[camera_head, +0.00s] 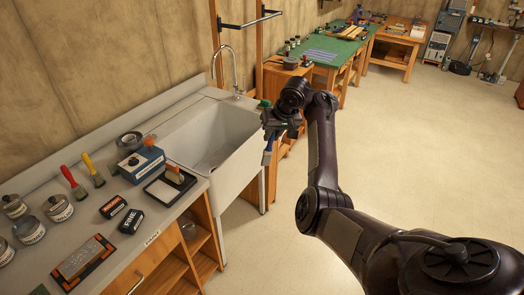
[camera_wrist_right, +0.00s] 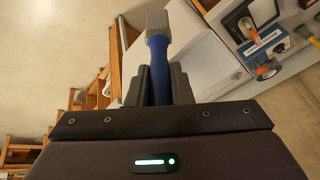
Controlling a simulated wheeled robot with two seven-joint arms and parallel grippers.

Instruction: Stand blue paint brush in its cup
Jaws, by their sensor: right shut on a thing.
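My right gripper (camera_head: 270,134) is shut on the blue paint brush (camera_head: 267,152), holding it in the air just right of the sink. In the right wrist view the blue handle (camera_wrist_right: 157,58) runs between the two fingers (camera_wrist_right: 160,86), with a grey end (camera_wrist_right: 157,20) beyond them. A round grey container (camera_head: 130,141) stands at the back of the counter; I cannot tell whether it is the brush's cup. My left gripper is not in view.
The white sink (camera_head: 232,168) lies between the gripper and the counter (camera_head: 172,222). The counter holds red (camera_head: 72,181) and yellow (camera_head: 92,170) brushes, a blue box (camera_head: 142,164), a black-rimmed tray (camera_head: 158,196) and several jars (camera_head: 58,208). The floor at right is clear.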

